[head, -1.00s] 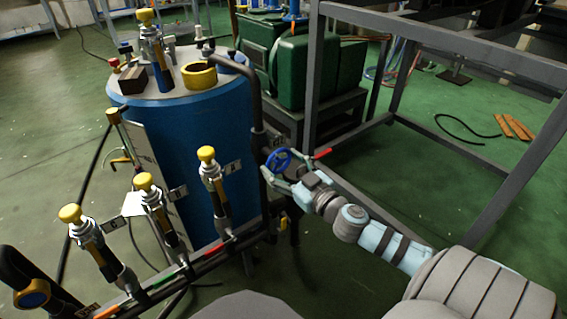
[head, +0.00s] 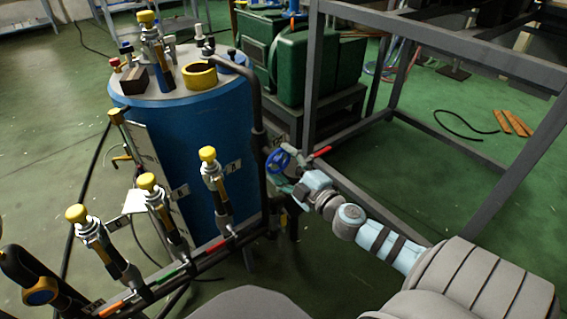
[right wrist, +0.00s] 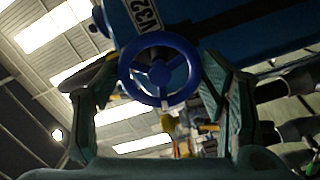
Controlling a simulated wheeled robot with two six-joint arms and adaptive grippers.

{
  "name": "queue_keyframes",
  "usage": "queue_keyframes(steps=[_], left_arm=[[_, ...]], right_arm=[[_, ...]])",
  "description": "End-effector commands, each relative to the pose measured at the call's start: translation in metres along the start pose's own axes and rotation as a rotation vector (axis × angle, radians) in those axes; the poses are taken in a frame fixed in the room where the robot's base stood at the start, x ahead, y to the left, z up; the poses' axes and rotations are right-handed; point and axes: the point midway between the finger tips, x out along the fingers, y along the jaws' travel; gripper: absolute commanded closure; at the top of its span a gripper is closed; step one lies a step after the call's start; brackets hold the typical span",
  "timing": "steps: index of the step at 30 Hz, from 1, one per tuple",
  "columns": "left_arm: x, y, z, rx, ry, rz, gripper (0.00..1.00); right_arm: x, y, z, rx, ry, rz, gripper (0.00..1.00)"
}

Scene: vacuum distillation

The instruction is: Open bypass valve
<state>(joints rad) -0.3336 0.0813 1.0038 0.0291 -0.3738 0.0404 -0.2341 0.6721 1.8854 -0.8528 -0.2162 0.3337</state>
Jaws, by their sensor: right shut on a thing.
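The blue handwheel (head: 278,161) of a valve sits on the dark pipework at the right side of the blue tank. My right gripper (head: 286,180) is at this wheel, its arm coming in from the lower right. In the right wrist view the wheel (right wrist: 160,71) faces the camera between my two right fingers (right wrist: 157,82), one on each side. The right gripper is shut on the wheel; the exact finger contact is hard to see. Which valve is the bypass valve is not readable. My left gripper is not in view.
A red lever (head: 320,152) stands close beside the wheel. A grey metal frame (head: 312,80) is to the right. The blue tank (head: 185,135) and several yellow-capped valves (head: 208,154) on a pipe are to the left.

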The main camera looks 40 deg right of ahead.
Motion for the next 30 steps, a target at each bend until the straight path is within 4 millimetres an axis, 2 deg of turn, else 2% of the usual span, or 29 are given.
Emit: queue_keyframes(steps=[12,30], left_arm=[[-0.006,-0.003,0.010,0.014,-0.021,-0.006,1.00],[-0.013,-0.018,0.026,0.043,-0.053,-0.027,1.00]], right_arm=[[0.000,0.000,0.000,-0.392,-0.001,-0.003,0.62],[-0.001,0.001,0.000,-0.962,0.000,-0.003,0.62]])
